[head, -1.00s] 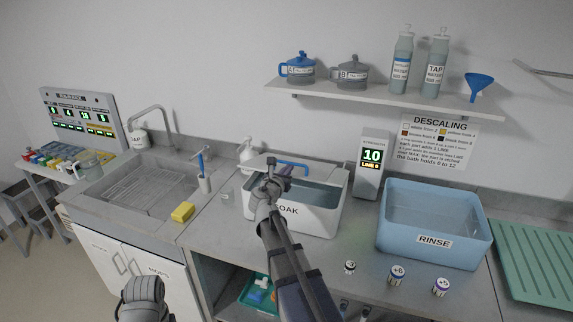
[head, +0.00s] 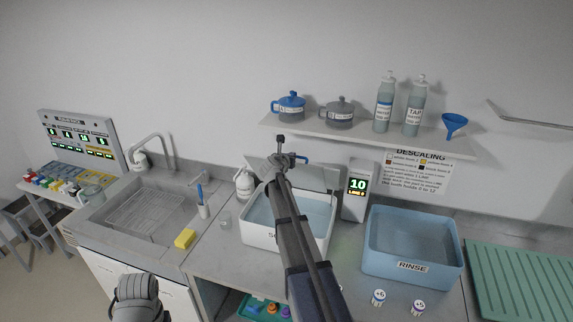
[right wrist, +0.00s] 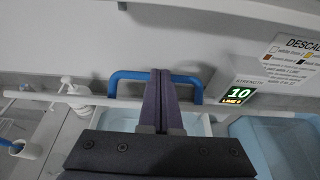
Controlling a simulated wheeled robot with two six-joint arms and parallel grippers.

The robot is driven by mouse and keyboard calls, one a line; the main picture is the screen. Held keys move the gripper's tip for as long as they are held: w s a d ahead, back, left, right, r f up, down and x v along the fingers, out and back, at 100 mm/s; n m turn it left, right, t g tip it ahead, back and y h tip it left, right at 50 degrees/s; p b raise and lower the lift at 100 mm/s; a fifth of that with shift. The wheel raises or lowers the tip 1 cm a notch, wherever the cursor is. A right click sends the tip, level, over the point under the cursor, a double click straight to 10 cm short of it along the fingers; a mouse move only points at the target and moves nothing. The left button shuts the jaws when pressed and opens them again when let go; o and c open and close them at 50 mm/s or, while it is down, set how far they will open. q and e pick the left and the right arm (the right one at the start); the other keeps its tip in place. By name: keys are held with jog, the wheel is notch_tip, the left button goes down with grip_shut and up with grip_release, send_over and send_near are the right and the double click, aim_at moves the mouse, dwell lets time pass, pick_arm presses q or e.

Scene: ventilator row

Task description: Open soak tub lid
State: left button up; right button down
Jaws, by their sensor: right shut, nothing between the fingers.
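The white soak tub (head: 262,235) stands on the counter with its pale blue bath exposed. Its grey lid (head: 318,177) is raised and tilted up along the tub's back edge. The lid's blue handle (head: 302,157) is partly hidden by my right gripper (head: 291,160) in the head view. The handle (right wrist: 126,77) also shows in the right wrist view. There my right gripper's fingers (right wrist: 163,78) are closed together with nothing between them, in front of the handle's middle. I cannot tell whether they touch it.
A strength display (head: 357,187) stands close right of the tub, and a blue rinse basin (head: 413,268) beyond it. A soap bottle (head: 244,182) is at the tub's back left. A shelf (head: 360,134) with jugs and bottles hangs above. The sink (head: 130,210) lies left.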

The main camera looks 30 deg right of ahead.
jog(key=w+d+r+p, duration=0.2)
jog(key=w+d+r, duration=0.1)
jog(key=w+d, duration=0.3)
jog(key=shift+d, duration=0.55)
jog(key=shift+a+r, duration=0.1)
dwell(0.9)
